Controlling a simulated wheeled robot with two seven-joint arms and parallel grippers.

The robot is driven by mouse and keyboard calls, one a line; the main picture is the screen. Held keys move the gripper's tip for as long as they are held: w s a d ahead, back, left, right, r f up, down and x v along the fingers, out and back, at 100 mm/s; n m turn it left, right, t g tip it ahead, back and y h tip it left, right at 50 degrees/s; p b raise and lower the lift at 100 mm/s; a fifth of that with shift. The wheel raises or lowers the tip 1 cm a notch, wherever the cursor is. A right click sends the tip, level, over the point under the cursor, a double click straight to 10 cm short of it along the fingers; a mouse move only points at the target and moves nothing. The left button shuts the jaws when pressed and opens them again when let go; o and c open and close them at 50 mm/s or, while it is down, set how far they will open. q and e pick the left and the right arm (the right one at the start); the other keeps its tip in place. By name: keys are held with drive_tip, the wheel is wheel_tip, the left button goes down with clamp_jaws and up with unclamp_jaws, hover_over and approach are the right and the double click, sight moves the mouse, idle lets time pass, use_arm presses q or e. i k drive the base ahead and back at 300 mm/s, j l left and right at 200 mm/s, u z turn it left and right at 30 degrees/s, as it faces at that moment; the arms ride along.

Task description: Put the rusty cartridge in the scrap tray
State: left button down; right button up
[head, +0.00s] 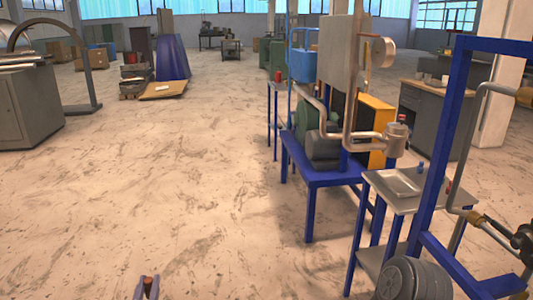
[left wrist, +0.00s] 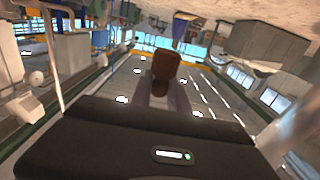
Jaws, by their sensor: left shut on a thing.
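My left gripper (head: 147,288) shows at the bottom edge of the head view, pointing up, with the rusty cartridge (head: 148,282) between its fingers. In the left wrist view the rusty cartridge (left wrist: 166,70) is a brown, rust-coloured piece held at the fingertips (left wrist: 167,92). The gripper is shut on it, over open floor. A shallow grey metal tray (head: 398,182), which looks like the scrap tray, lies on a small stand at the right, well away from the gripper. My right gripper is not in view.
A blue table (head: 325,178) with pump equipment stands right of centre. A blue frame (head: 445,150) with pipes stands at the right, near a ribbed grey cylinder (head: 408,280). A grey cabinet (head: 25,105) is at the left. The floor (head: 170,190) between is clear.

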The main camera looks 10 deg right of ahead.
sight(391, 179)
drive_tip(key=i+z, duration=0.25)
drive_tip(key=i, duration=0.2)
drive_tip(key=i+j+z, duration=0.25)
drive_tip(key=i, duration=0.2)
drive_tip(key=i+j+z, duration=0.25)
drive_tip(key=i, duration=0.2)
drive_tip(key=i+j+z, duration=0.25)
drive_tip(key=i, duration=0.15)
drive_tip(key=i+j+z, duration=0.2)
drive_tip(key=i+z, duration=0.25)
drive_tip(key=i+j+z, duration=0.2)
drive_tip(key=z, duration=0.25)
drive_tip(key=i+j+z, duration=0.2)
drive_tip(key=j+z, duration=0.25)
drive_tip(key=i+j+z, duration=0.2)
drive_tip(key=j+z, duration=0.25)
